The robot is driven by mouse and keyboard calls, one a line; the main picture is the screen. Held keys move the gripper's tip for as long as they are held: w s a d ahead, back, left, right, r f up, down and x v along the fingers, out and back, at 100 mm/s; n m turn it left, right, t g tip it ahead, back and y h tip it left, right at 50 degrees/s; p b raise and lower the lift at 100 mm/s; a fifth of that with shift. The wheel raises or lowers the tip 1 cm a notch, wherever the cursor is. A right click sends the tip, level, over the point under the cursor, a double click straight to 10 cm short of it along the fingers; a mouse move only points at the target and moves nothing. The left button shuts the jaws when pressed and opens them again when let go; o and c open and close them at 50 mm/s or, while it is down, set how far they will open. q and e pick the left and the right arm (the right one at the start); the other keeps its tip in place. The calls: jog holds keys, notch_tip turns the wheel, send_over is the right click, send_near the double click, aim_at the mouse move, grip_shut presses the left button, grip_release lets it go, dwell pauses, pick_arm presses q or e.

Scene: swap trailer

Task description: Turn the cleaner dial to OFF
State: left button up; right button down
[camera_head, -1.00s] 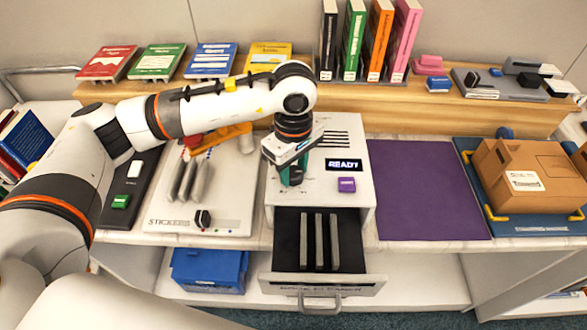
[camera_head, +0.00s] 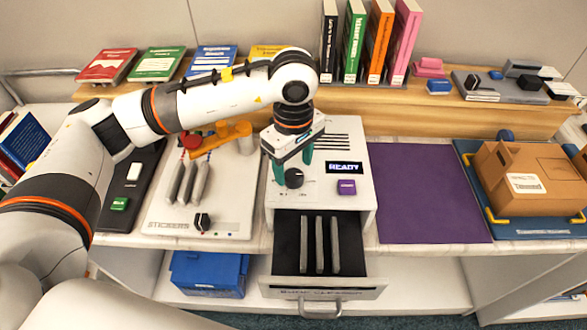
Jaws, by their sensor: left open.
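The cleaner (camera_head: 335,192) is a white box on the counter with a lit READY display (camera_head: 344,168) and a purple button (camera_head: 346,187). Its black dial (camera_head: 294,178) is on the top panel, left of the button. The dial's markings are too small to read. My left gripper (camera_head: 294,172) is open with teal fingers, one on each side of the dial and reaching down from behind it. I cannot tell whether the fingers touch the dial. My right gripper is not in view.
An open drawer (camera_head: 376,288) with several grey slats juts out below the cleaner. The sticker device (camera_head: 155,222) with its own black knob is to the left. A bare purple mat (camera_head: 428,190) and a cardboard box (camera_head: 530,170) are to the right.

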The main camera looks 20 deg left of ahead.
aim_at(294, 174)
pick_arm(q)
notch_tip(294, 174, up, 10)
jog(key=b, duration=0.1)
jog(key=shift+f, duration=0.15)
dwell(0.5)
